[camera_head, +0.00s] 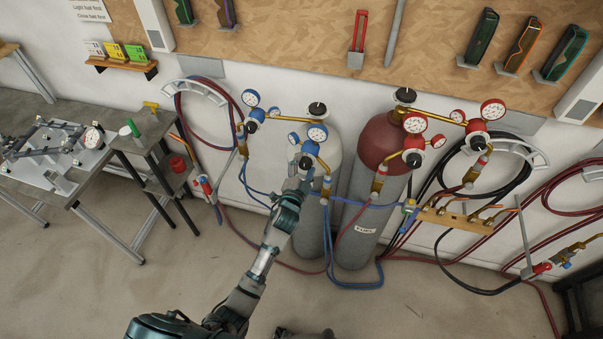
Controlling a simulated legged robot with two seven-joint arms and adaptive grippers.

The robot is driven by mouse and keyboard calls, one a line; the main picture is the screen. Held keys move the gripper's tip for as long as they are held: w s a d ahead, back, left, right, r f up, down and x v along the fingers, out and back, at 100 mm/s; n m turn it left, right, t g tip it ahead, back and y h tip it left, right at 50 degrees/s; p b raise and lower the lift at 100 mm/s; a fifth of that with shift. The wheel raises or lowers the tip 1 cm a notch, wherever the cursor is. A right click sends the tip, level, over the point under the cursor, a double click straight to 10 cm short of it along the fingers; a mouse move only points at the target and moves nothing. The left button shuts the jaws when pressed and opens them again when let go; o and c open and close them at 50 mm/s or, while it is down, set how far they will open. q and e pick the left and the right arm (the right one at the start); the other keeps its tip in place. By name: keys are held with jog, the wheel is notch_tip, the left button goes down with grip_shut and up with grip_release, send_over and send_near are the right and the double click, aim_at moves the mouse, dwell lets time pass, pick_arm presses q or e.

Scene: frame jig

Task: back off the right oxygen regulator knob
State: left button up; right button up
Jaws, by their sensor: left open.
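The right oxygen regulator (325,181) is brass with blue-rimmed gauges (317,133) and stands in front of the white cylinder (335,145). My right gripper is not in view.
Blue hoses (352,285) and red hoses hang and loop near the floor. A workbench (84,190) and a small side stand are at left. The floor in front is mostly clear.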

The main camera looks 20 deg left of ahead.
pick_arm(q)
jog(key=s, duration=1.1)
jog(key=shift+s, duration=0.25)
jog(key=shift+f, duration=0.15)
